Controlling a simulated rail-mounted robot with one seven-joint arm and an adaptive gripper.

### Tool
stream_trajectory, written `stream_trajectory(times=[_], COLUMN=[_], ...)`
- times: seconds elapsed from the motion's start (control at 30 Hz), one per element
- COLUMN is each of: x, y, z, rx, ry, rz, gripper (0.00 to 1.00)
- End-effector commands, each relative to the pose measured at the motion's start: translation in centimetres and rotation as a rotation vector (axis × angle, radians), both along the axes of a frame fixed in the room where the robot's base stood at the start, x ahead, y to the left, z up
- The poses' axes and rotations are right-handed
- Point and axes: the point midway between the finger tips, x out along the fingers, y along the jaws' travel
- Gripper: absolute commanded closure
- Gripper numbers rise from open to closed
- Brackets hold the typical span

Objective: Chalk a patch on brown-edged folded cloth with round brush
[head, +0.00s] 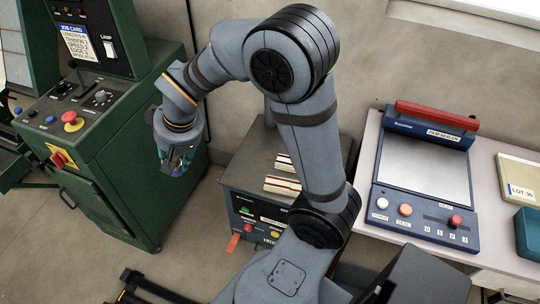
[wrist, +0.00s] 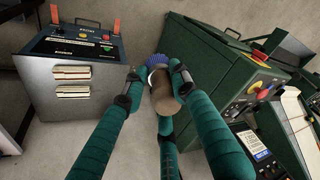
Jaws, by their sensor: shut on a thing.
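My gripper (head: 174,162) hangs in the air left of the grey cabinet, in front of the green machine. In the wrist view my gripper (wrist: 156,80) is shut on the round brush (wrist: 164,97), which has a brown body and blue bristles pointing away from the palm. Two pale folded cloths lie apart on the cabinet top. The cloth nearer the control panel (head: 282,186) shows red-brown edges; it also shows in the wrist view (wrist: 72,72). The other cloth (head: 284,163) has darker or tan edges, hard to tell, and shows in the wrist view (wrist: 74,92). No chalk patch is discernible.
The grey cabinet (head: 240,170) has a front panel with buttons and orange tabs. The green machine (head: 120,150) with knobs and levers stands at left. A blue film sealer (head: 420,185) sits on the pale table at right. Floor between cabinet and machine is clear.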

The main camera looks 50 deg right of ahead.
Motion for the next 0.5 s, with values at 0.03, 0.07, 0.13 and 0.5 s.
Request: stream_trajectory(times=[0.03, 0.07, 0.13, 0.5], x=[1.1, 1.6, 2.5, 0.3], y=[-3.0, -4.5, -8.2, -27.0], z=[-2.5, -3.6, -5.9, -18.8], rx=[0.002, 0.004, 0.007, 0.046], ry=[0.025, 0.036, 0.063, 0.183], rz=[-0.052, -0.075, -0.126, -0.372], gripper=[0.99, 0.99, 0.99, 0.99])
